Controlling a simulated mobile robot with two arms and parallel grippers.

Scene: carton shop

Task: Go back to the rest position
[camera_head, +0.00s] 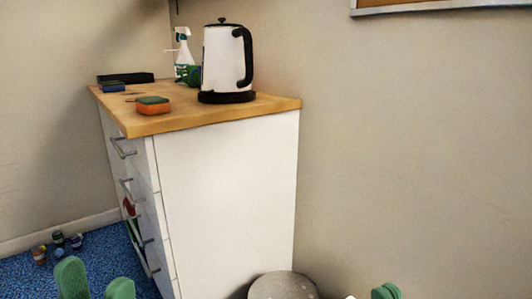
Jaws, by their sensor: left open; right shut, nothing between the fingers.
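My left gripper (95,283) shows at the bottom left as two green fingertips with a gap between them. It is open and empty, in front of the cabinet's lower left and over the blue floor. My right gripper (386,291) shows at the bottom edge, right of centre. Its green fingertips are together with nothing between them. The rest of both arms is below the picture.
A white cabinet (230,190) with drawers and a wooden top carries a white kettle (221,60), a spray bottle (183,50) and a sponge (153,104). A grey round object (283,286) stands at its foot. Small items (57,239) lie on the blue carpet (22,272).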

